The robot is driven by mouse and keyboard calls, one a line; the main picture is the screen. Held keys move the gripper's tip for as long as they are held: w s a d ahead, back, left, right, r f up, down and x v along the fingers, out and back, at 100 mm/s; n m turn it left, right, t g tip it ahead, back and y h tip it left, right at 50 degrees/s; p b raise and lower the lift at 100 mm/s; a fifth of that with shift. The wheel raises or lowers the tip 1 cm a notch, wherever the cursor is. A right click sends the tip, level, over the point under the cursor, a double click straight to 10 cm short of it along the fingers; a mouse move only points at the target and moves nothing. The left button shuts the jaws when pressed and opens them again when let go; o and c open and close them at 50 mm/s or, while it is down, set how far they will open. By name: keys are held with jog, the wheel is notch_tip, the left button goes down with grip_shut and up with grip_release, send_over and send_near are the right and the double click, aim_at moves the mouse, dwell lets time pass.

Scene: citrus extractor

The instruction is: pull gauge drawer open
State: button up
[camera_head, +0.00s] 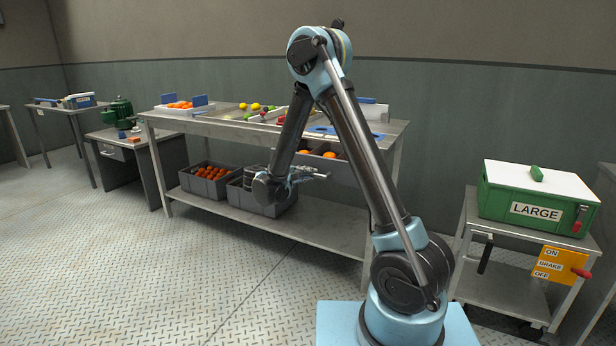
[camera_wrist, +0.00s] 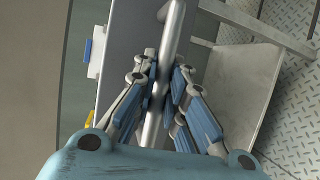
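The drawer (camera_head: 318,163) under the right part of the metal workbench has a grey front and holds oranges; I cannot tell its exact opening. My gripper (camera_head: 318,174) is in front of it, at the end of my bent arm. In the wrist view, a long round metal bar (camera_wrist: 174,22), which looks like the drawer's handle, runs between the finger pairs. My gripper (camera_wrist: 166,78) has its blue-and-grey fingers drawn in close on both sides of the bar, with little or no gap seen. The grey panel (camera_wrist: 122,42) beside the bar looks like the drawer front. Any gauge marking is hidden or too small to see.
The workbench (camera_head: 225,126) carries loose fruit and trays. Grey crates (camera_head: 206,186) stand on its lower shelf (camera_head: 320,228). A green box (camera_head: 540,195) marked LARGE sits on a cart at right, with an orange brake sign (camera_head: 553,262). Open floor (camera_head: 180,270) lies in front.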

jog(key=o, duration=0.5)
jog(key=shift+w+f, duration=0.1)
jog(key=shift+c, duration=0.2)
jog(key=v, duration=1.2)
